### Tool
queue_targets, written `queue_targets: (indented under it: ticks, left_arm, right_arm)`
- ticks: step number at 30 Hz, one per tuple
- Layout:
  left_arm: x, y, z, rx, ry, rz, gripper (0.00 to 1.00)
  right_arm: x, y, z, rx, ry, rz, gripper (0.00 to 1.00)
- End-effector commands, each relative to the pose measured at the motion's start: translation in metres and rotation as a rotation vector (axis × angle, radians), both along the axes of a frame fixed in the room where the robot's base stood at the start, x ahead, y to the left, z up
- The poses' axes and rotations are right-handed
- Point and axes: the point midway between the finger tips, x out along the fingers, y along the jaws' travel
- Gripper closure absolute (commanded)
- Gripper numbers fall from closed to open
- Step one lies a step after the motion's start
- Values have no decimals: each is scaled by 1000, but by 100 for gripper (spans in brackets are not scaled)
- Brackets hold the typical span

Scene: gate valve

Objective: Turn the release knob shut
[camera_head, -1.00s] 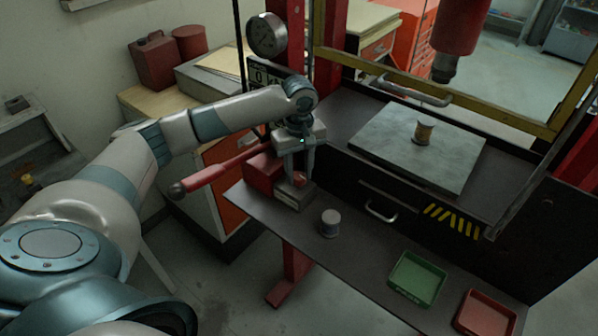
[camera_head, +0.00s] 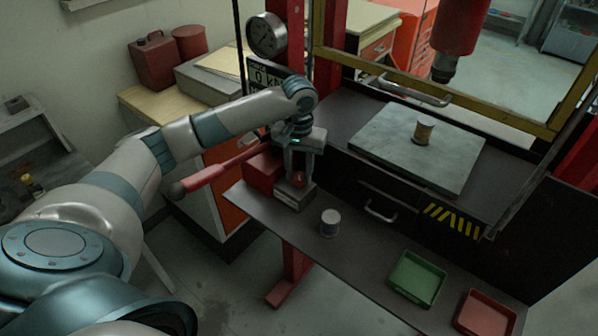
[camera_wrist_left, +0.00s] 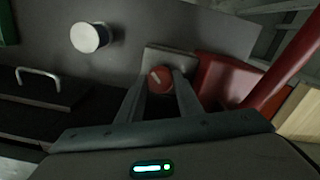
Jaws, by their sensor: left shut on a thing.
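The release knob (camera_wrist_left: 160,79) is a round red knob with a pale mark on its face. It sits on a grey block beside the red pump body (camera_head: 263,172), which has a long red lever (camera_head: 215,174). My left gripper (camera_head: 299,178) points down over the knob, with a finger on each side of it. In the left wrist view, the fingertips (camera_wrist_left: 160,80) are closed on the knob, and its pale mark lies slanted. The fingers partly hide the knob's sides. My right gripper is not in view.
A small grey cylinder (camera_head: 330,222) stands on the dark bench near the knob. A green tray (camera_head: 417,279) and a red tray (camera_head: 486,314) lie at the front right. A brownish cylinder (camera_head: 423,132) stands on the grey plate (camera_head: 375,143). A pressure gauge (camera_head: 266,35) is behind the arm.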

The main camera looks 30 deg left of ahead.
Motion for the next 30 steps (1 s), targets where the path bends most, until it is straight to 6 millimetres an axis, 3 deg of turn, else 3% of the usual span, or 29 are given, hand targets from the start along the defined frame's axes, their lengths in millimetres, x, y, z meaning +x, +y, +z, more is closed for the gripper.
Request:
queue_targets:
  ticks: [18,30]
  left_arm:
    - [1,0,1,-1,-4,-552,90]
    - [1,0,2,0,-5,-707,90]
  right_arm:
    - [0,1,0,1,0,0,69]
    - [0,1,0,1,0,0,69]
